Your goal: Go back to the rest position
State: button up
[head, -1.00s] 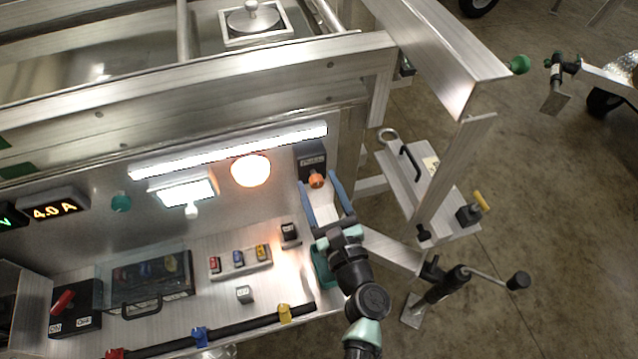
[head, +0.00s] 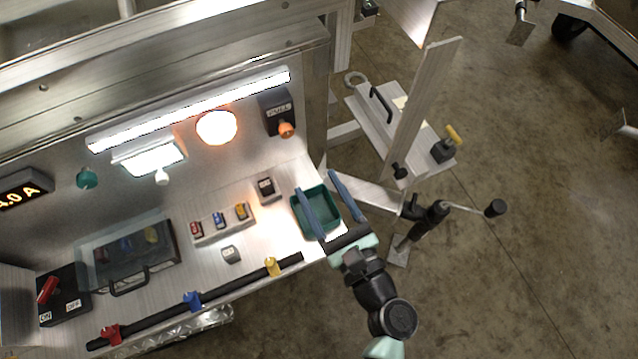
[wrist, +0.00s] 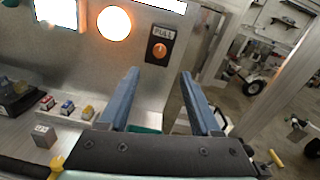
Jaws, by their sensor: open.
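My gripper (head: 325,207) is open and empty, its two blue fingers apart. In the head view it appears over the green bin (head: 312,228) at the right end of the metal shelf. In the wrist view the fingers (wrist: 158,100) point toward the panel, with the orange pull knob (wrist: 159,51) beyond them and apart from them. The knob also shows in the head view (head: 286,130) on its dark PULL box. The left finger hides part of the green bin.
The shelf holds small switches (head: 221,222), a clear-covered case (head: 128,258) and a black box with a red lever (head: 47,290). A black rail (head: 200,297) runs along its front edge. A jack with a crank (head: 430,215) stands right of my gripper. Open floor lies at lower right.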

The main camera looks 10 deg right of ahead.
dwell(0.3)
jog(key=w+a+r+n+y, duration=0.1)
jog(key=w+r+n, duration=0.4)
jog(key=r+n, duration=0.3)
jog(key=w+a+r+n, duration=0.2)
jog(key=w+r+n, duration=0.4)
jog(key=r, duration=0.3)
notch_tip(320, 180, up, 19)
jog(key=w+a+n+t+h+p, duration=0.1)
jog(key=a+n+t+p, duration=0.15)
jog(key=n, duration=0.75)
jog(key=s+r+n+t+h, duration=0.35)
jog(key=s+r, duration=0.25)
jog(key=r, duration=0.6)
jog(key=s+r+n+t+h, duration=0.2)
jog(key=s+r+n+t, duration=0.3)
jog(key=r, duration=0.7)
notch_tip(320, 180, down, 56)
jog(key=m+b, duration=0.1)
jog(key=b, duration=5.4)
jog(key=shift+s+d+r+m+g+b, duration=0.2)
jog(key=shift+s+d+m+g+b, duration=0.1)
jog(key=shift+m+g+b, duration=0.1)
jog(key=shift+r, duration=0.1)
